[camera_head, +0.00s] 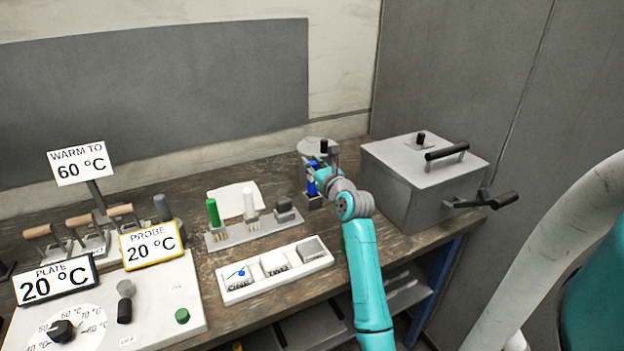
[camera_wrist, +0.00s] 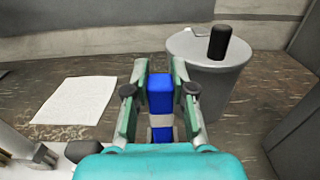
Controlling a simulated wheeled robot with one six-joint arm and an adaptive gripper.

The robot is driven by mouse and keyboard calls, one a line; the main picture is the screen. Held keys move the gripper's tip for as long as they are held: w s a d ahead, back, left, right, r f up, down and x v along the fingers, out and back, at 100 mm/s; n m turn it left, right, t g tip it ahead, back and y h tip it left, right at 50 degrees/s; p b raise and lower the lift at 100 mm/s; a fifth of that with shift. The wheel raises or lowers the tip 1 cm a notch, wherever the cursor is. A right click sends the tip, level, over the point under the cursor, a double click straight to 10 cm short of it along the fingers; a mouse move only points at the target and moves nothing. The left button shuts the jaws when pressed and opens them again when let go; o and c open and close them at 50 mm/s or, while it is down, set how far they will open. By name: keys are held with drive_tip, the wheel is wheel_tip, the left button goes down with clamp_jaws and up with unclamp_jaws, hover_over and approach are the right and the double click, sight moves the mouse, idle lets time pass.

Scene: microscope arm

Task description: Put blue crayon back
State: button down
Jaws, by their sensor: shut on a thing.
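The blue crayon (camera_wrist: 160,95) stands upright between the fingers of my gripper (camera_wrist: 158,100) in the wrist view, with a pale band low on it. My gripper is shut on it. In the head view the blue crayon (camera_head: 311,188) shows beside my gripper (camera_head: 318,178), near the back right of the bench. The crayon rack (camera_head: 262,229) is to the left of my gripper and holds a green crayon (camera_head: 213,212), a white crayon (camera_head: 249,204) and a dark grey block (camera_head: 285,207). The crayon's lower end is hidden in the wrist view.
A grey round container (camera_wrist: 208,65) with a black knob stands just beyond my gripper. A grey box (camera_head: 420,178) with handles is to the right. A white tray (camera_head: 304,270) with labelled compartments lies in front of the rack. A paper sheet (camera_wrist: 75,100) lies left.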

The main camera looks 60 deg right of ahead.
hover_over(313, 194)
drive_tip(key=d, duration=0.1)
drive_tip(key=shift+w+f, duration=0.25)
drive_tip(key=shift+f, duration=0.8)
drive_tip(key=shift+w+f, duration=0.2)
drive_tip(key=shift+f, duration=0.85)
drive_tip(key=shift+f, duration=0.1)
drive_tip(key=c, duration=1)
unclamp_jaws()
drive_tip(key=shift+s+a, duration=0.1)
drive_tip(key=shift+s, duration=0.1)
drive_tip(key=v, duration=1.1)
drive_tip(key=shift+s+a, duration=0.15)
drive_tip(key=shift+s, duration=0.15)
